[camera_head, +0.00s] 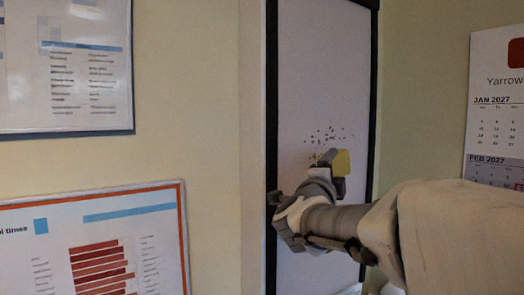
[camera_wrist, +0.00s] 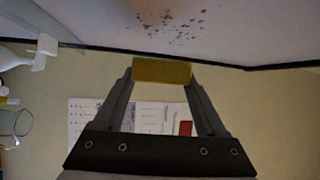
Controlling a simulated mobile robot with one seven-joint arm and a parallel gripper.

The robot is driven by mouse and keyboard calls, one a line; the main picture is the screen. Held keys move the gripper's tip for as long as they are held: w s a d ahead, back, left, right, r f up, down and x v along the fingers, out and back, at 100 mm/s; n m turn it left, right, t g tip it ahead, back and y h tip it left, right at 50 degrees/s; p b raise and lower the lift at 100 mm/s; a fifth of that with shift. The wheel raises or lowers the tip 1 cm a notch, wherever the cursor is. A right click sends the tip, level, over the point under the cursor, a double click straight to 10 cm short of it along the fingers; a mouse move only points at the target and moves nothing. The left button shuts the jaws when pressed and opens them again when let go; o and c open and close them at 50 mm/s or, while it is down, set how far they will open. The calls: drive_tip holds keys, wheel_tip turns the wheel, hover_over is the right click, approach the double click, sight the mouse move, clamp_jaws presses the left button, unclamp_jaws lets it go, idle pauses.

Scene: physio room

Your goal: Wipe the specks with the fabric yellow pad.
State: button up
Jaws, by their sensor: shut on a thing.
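My gripper (camera_wrist: 161,75) is shut on the yellow pad (camera_wrist: 162,71), which sits across between its two fingertips. In the head view the yellow pad (camera_head: 341,163) shows at the end of my arm, just below and right of the specks. The dark specks (camera_head: 328,135) are scattered on a pale, dark-framed panel (camera_head: 310,70). In the wrist view the specks (camera_wrist: 172,25) lie on the pale surface beyond the pad. Some specks may be hidden behind the gripper in the head view. I cannot tell whether the pad touches the panel.
A calendar (camera_head: 497,110) hangs on the wall at the right. Two framed posters, an upper one (camera_head: 65,65) and a lower one (camera_head: 100,245), hang at the left. In the wrist view a clear glass vessel (camera_wrist: 15,128) shows at the left edge.

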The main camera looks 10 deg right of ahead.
drive_tip(key=shift+w+a+f+p, duration=0.15)
drive_tip(key=shift+w+a+p, duration=0.45)
drive_tip(key=shift+w+a, duration=0.45)
drive_tip(key=shift+w+a+f+p, duration=0.1)
drive_tip(key=shift+w+a+p, duration=0.6)
drive_tip(key=shift+w, duration=0.55)
drive_tip(key=shift+w+a, duration=0.2)
drive_tip(key=shift+w, duration=0.25)
drive_tip(key=shift+w+a, duration=0.2)
drive_tip(key=shift+w, duration=0.25)
drive_tip(key=w+d+b, duration=0.2)
drive_tip(key=d+b, duration=0.1)
drive_tip(key=d, duration=0.4)
drive_tip(key=shift+w, duration=0.4)
